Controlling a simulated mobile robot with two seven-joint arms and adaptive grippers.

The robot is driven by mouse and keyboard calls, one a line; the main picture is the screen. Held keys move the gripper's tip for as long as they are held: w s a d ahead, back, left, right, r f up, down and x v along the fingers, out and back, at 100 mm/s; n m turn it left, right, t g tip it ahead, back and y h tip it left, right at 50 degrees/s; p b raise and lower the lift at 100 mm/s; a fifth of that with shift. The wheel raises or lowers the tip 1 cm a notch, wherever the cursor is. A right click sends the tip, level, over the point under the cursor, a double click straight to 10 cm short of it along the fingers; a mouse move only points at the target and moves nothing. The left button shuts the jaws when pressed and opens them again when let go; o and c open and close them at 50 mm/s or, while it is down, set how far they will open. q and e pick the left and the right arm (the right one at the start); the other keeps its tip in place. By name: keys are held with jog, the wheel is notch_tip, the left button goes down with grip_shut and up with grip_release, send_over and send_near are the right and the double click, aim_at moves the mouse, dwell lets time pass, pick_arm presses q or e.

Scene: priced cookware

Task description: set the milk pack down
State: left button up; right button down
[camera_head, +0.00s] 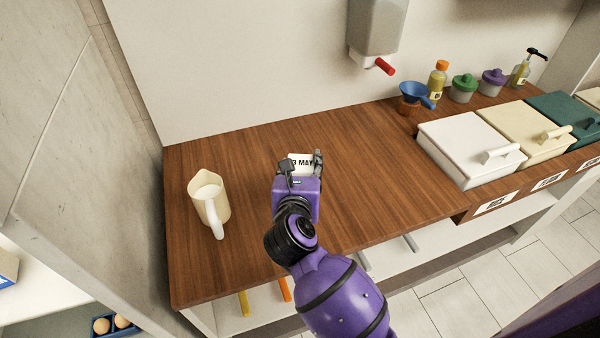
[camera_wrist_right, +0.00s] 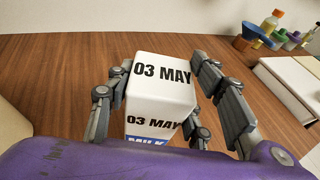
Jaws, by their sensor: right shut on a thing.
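The milk pack (camera_wrist_right: 160,88) is a white box with "03 MAY" printed on its top and side and a blue "MILK" band lower down. In the head view its white top (camera_head: 300,160) shows between the fingers, over the wooden counter. My right gripper (camera_head: 301,165) is shut on the milk pack, with one finger on each side; the fingers also show in the right wrist view (camera_wrist_right: 165,95). The pack looks upright. Its base is hidden, so I cannot tell whether it touches the counter. My left gripper is not in view.
A cream jug (camera_head: 209,200) stands on the wooden counter (camera_head: 370,190), left of my right gripper. White (camera_head: 462,150) and cream (camera_head: 527,128) lidded bins stand at the right. A blue funnel (camera_head: 416,93) and several bottles and jars stand behind. The counter around my gripper is clear.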

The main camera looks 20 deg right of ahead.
jog(key=shift+f, duration=0.9)
jog(key=shift+f, duration=0.1)
jog(key=c, duration=0.8)
grip_release()
jog(key=shift+s+f, duration=0.1)
jog(key=shift+c, duration=0.2)
